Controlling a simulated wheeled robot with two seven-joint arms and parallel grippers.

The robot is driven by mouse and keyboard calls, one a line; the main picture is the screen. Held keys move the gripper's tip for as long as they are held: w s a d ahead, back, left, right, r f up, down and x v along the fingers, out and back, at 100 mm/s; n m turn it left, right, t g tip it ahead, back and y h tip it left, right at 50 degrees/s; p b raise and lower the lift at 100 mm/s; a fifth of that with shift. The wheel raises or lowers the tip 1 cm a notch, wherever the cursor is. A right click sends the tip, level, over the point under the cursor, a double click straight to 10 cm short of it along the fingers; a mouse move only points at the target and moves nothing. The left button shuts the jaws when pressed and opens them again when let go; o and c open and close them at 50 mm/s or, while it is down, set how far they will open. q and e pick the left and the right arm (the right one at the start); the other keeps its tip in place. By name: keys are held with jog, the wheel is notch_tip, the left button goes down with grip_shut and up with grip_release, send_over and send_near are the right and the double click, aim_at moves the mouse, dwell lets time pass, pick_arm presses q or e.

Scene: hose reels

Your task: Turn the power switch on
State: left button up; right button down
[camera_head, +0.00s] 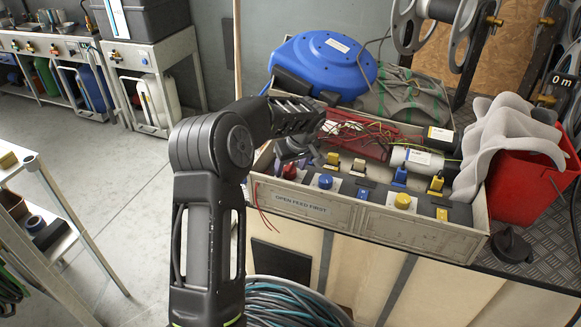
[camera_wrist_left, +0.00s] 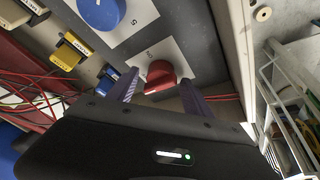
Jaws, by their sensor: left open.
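A red rotary knob (camera_head: 290,171) sits on a white label plate at the left end of the open control box (camera_head: 372,224). In the left wrist view the red knob (camera_wrist_left: 160,77) shows close up, with small lettering on its plate that I cannot read surely. My left gripper (camera_head: 297,158) is open just above the knob. In the wrist view its two fingers (camera_wrist_left: 159,82) are on either side of the knob; I cannot tell whether they touch it. I cannot tell from any label which control is the power switch. My right gripper is out of view.
A blue knob (camera_head: 325,181), a yellow knob (camera_head: 403,200) and several yellow and blue switches share the panel. Red wires (camera_head: 352,130) lie behind them. A blue hose reel (camera_head: 322,66) stands at the back, a red bin (camera_head: 519,184) at the right.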

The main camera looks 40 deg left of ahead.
pick_arm(q)
jog(key=shift+a+f, duration=0.1)
jog(key=shift+f, duration=0.15)
grip_shut()
dwell(0.5)
